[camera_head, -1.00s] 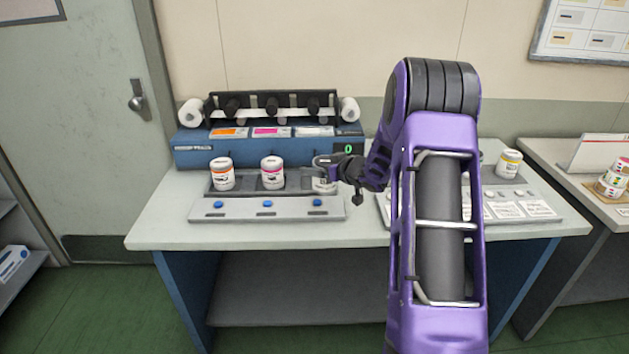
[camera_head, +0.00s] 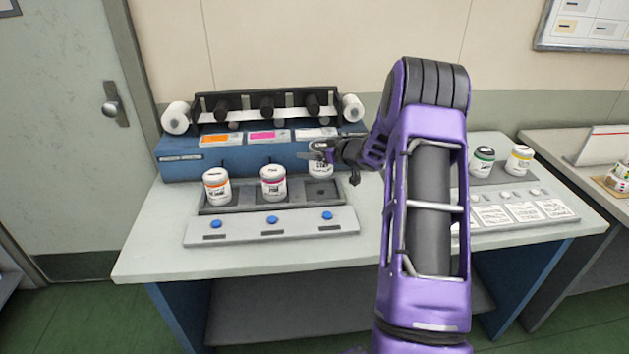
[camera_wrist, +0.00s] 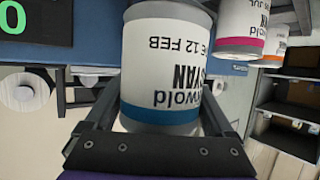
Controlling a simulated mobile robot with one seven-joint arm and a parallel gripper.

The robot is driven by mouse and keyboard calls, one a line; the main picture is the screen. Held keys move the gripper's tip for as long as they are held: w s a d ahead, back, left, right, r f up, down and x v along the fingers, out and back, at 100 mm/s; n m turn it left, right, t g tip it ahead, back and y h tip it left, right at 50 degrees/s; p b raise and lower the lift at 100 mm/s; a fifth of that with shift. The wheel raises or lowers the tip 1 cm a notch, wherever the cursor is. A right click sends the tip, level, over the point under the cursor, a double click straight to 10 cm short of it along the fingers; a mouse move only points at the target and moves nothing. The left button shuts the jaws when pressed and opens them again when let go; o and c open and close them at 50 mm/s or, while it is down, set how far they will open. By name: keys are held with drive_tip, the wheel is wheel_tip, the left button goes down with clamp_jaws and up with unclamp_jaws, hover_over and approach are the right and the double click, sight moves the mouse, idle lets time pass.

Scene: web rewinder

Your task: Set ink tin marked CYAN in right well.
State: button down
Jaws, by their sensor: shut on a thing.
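My gripper (camera_head: 322,152) is shut on the cyan ink tin (camera_head: 320,168), a white tin that the wrist view shows upside down, with a blue band and part of the word CYAN (camera_wrist: 165,75). The tin is held above the back of the right well (camera_head: 325,191), whose dark floor shows empty below it. My gripper hides the tin's top in the head view. An orange-banded tin (camera_head: 216,189) stands in the left well and a magenta-banded tin (camera_head: 273,184) in the middle well.
A blue machine (camera_head: 200,163) with rollers stands right behind the wells. Blue buttons (camera_head: 272,220) line the panel in front. To the right, a green-banded tin (camera_head: 482,162) and a yellow-banded tin (camera_head: 519,159) stand on another rack. The table's front left is clear.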

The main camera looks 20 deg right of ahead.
sight(329, 174)
drive_tip(key=shift+f+b, duration=0.5)
drive_tip(key=shift+f, duration=3.1)
drive_tip(key=shift+f, duration=0.15)
unclamp_jaws()
drive_tip(key=shift+r, duration=0.2)
drive_tip(key=p+v, duration=0.1)
drive_tip(key=v, duration=1.1)
drive_tip(key=shift+s+a+f, duration=0.1)
